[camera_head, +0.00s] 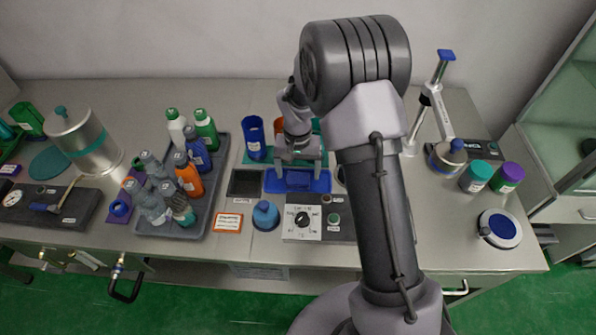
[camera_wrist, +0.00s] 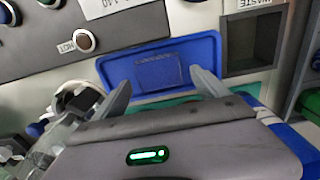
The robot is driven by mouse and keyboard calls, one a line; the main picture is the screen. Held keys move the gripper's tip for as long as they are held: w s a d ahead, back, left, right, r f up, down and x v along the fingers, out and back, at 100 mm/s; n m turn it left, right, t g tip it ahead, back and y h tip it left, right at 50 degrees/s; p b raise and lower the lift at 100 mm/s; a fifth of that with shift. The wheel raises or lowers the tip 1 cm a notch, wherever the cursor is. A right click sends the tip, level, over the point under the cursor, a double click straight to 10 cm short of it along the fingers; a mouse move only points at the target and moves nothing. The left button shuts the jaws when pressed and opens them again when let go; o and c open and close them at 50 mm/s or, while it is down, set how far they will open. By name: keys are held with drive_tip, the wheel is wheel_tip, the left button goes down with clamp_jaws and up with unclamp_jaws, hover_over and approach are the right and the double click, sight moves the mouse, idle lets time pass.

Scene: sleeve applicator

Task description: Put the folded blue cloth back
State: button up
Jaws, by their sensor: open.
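A blue tray (camera_head: 271,187) lies on the bench near the middle, and its rim (camera_wrist: 206,47) also shows in the wrist view. A darker blue flat rectangle (camera_wrist: 158,70) sits in the tray; it looks like the folded blue cloth, though its fold is hard to make out. In the head view the same dark blue patch (camera_head: 298,179) is partly hidden by my gripper. My gripper (camera_head: 298,173) points down over the tray. Its two fingers (camera_wrist: 155,80) are apart, one towards each side of the rectangle, with nothing held between them.
A dark square waste opening (camera_head: 245,183) is left of the blue tray. A blue cup (camera_head: 255,138) is behind. A grey tray (camera_head: 218,205) of several bottles lies further left.

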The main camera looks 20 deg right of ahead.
wheel_tip(320, 180, up, 12)
drive_tip(key=p, duration=0.4)
wheel_tip(320, 180, up, 9)
drive_tip(key=t, duration=0.1)
hover_over(298, 177)
drive_tip(key=s, duration=0.3)
drive_tip(key=s+a+r+t, duration=0.1)
drive_tip(key=s+r, duration=0.2)
drive_tip(key=s, duration=0.4)
drive_tip(key=s+a+r+t+y, duration=0.1)
drive_tip(key=s+r, duration=0.3)
drive_tip(key=s, duration=0.4)
drive_tip(key=s+a+r+t+y, duration=0.1)
drive_tip(key=s+a+r+t, duration=0.1)
drive_tip(key=s+r, duration=0.2)
drive_tip(key=s, duration=0.3)
drive_tip(key=shift+s+m+t, duration=0.25)
drive_tip(key=shift+m+t, duration=0.15)
